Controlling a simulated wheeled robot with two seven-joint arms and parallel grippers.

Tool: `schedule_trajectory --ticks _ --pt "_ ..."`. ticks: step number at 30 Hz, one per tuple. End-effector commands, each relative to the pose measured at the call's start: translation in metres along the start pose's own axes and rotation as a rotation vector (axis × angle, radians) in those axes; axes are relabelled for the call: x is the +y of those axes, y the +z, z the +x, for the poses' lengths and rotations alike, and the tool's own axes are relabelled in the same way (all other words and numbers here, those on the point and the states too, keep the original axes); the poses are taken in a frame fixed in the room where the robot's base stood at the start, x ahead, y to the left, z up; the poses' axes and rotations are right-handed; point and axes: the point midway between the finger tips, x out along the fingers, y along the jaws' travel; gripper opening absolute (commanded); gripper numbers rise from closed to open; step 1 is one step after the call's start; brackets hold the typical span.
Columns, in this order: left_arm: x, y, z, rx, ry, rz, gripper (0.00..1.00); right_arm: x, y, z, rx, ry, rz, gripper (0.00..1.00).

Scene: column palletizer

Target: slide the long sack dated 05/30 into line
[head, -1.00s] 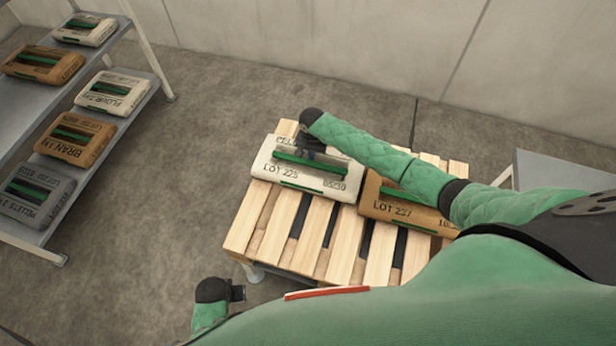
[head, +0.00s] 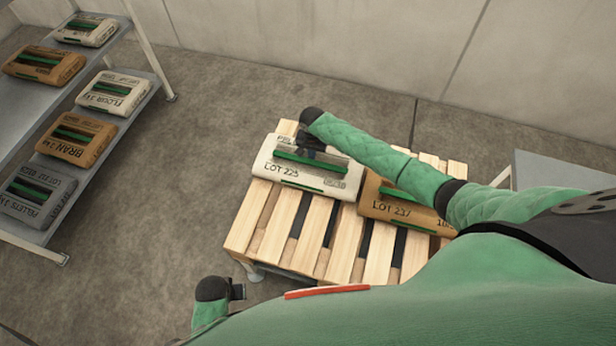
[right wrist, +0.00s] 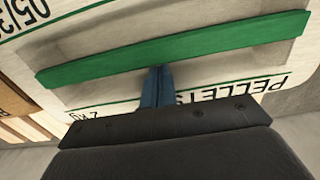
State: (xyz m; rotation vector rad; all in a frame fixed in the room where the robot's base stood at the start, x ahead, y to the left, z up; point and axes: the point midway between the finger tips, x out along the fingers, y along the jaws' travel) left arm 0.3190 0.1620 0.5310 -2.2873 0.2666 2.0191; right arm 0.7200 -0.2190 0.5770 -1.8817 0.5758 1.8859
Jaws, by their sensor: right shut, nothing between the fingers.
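The long white sack (head: 305,187), marked LOT 223, lies near the far edge of the pallet at its left. Its date is blurred in the head view; in the right wrist view the sack (right wrist: 215,88) shows PELLETS and a partly cut-off 05/3. A green strap (right wrist: 175,50) runs along its top. My right gripper (head: 312,143) is low at the sack's far side. Its blue fingers (right wrist: 157,86) are shut and empty, with tips close to the strap; I cannot tell whether they touch the sack. My left gripper (head: 239,291) is left of the pallet's near end, its jaws too small to read.
A brown sack (head: 383,207), marked LOT 237, lies right of the white one, partly behind my right arm. The pallet's near slats (head: 290,235) are bare. A shelf rack (head: 25,150) with several sacks stands at left. A grey table (head: 560,170) stands at right.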

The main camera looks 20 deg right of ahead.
Motion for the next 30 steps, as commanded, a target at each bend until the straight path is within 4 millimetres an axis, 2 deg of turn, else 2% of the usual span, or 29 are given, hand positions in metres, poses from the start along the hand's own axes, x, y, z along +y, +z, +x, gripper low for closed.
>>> schedule_trajectory --ticks 24,30 --pt "0.000 0.001 0.005 0.000 0.000 0.000 0.36 0.000 -0.032 -0.001 0.004 -0.001 0.002 0.00" --pt "0.000 0.001 0.004 0.000 0.000 0.000 0.36 0.000 -0.034 -0.002 0.003 -0.001 0.002 0.00"
